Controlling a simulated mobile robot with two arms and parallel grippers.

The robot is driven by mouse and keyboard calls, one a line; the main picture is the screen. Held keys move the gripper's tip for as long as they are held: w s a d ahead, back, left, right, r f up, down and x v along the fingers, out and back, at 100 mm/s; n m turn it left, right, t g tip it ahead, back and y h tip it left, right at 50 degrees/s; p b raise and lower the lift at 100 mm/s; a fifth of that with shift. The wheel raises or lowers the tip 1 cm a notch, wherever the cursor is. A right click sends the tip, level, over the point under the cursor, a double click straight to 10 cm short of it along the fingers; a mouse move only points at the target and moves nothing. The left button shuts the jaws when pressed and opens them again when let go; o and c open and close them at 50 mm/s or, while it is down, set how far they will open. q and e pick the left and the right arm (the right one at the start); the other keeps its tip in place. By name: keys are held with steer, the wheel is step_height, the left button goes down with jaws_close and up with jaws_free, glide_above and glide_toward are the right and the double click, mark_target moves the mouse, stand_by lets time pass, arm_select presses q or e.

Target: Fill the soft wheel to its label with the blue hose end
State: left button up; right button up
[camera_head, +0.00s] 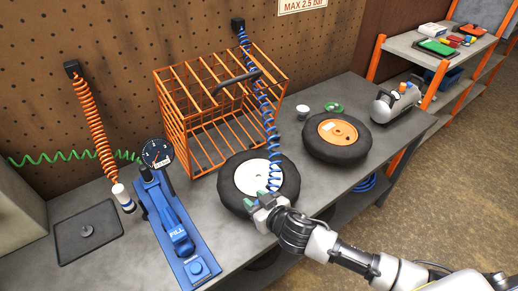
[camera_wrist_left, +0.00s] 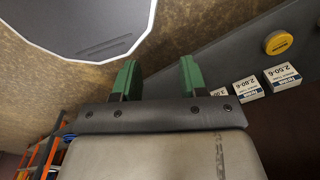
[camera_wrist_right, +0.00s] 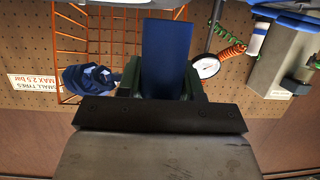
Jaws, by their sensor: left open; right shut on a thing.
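My right gripper (camera_head: 266,203) is shut on the blue hose end (camera_wrist_right: 166,50), which stands out between its fingers in the right wrist view. The blue coiled hose (camera_head: 267,115) runs from the wall down to my right gripper. A black wheel with a white hub (camera_head: 250,176) lies flat on the bench, just behind my right gripper; I cannot tell whether they touch. A wheel with an orange hub (camera_head: 337,131) lies farther right. I cannot tell which is soft. A blue filling unit (camera_head: 172,222) with a round gauge (camera_head: 157,152) stands left. My left gripper (camera_wrist_left: 158,78) is open and empty.
An orange wire cage (camera_head: 188,120) stands behind the white-hub wheel. An orange coiled hose (camera_head: 92,115) hangs at left above a dark tray (camera_head: 72,241). A small tank (camera_head: 393,103) stands at the bench's right end. A shelf (camera_head: 410,48) stands beyond.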

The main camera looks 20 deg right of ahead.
arm_select(q)
step_height(320, 180, up, 4)
steer(key=w+d+p, duration=0.1)
steer(key=d+p, duration=0.1)
steer(key=p, duration=0.1)
arm_select(e)
steer(key=w+d+r, duration=0.4)
steer(key=w+d, duration=0.2)
steer(key=w, duration=0.5)
steer(key=shift+y, duration=0.3)
step_height(320, 180, down, 6)
steer(key=b, duration=0.6)
steer(key=shift+w+a+r, duration=0.1)
steer(key=shift+r, duration=0.15)
arm_select(q)
steer(key=f, duration=0.2)
steer(key=a+f, duration=0.1)
steer(key=f, duration=0.2)
steer(key=shift+s+a+f, duration=0.2)
steer(key=shift+a+f, duration=0.05)
steer(key=shift+f, duration=0.1)
steer(key=shift+d+r+p, duration=0.1)
steer(key=shift+r+p, duration=0.25)
steer(key=shift+r, duration=0.05)
steer(key=shift+f+b, duration=0.6)
arm_select(e)
steer(key=shift+f, duration=0.7)
steer(key=o, duration=0.7)
